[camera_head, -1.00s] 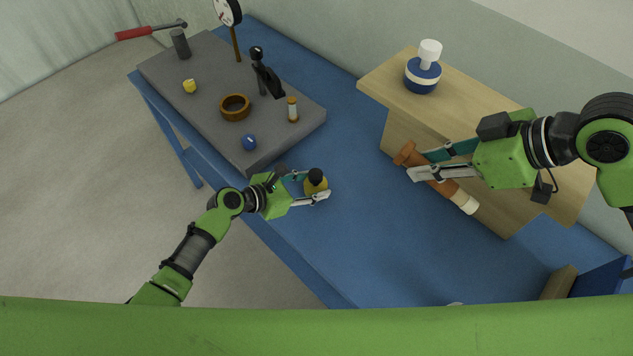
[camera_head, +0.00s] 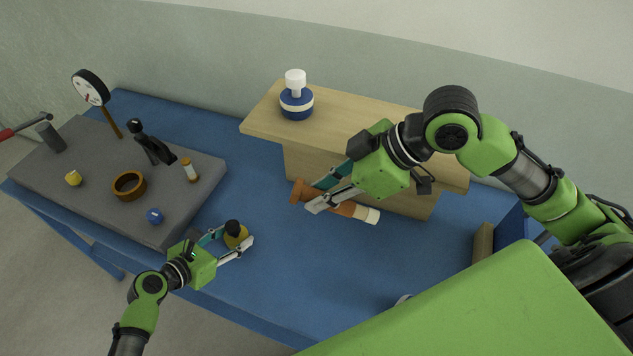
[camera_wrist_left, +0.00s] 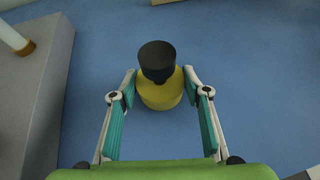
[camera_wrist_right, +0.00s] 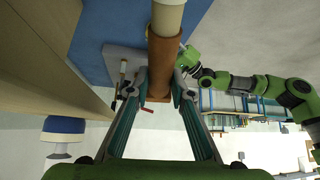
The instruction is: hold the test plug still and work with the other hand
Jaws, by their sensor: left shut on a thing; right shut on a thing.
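A yellow, rounded plug with a black top (camera_head: 234,241), which I take to be the test plug, stands on the blue table. My left gripper (camera_head: 238,236) is shut on it, one finger on each side. It also shows between the fingers in the left wrist view (camera_wrist_left: 160,92). My right gripper (camera_head: 314,199) is shut on an orange-brown cylinder with a cream end (camera_head: 345,208), held tilted in front of the wooden shelf. The cylinder also shows between the fingers in the right wrist view (camera_wrist_right: 163,50).
The wooden shelf (camera_head: 390,125) bears a blue jar with a white top (camera_head: 296,104). The blue table's middle (camera_head: 300,270) is clear.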

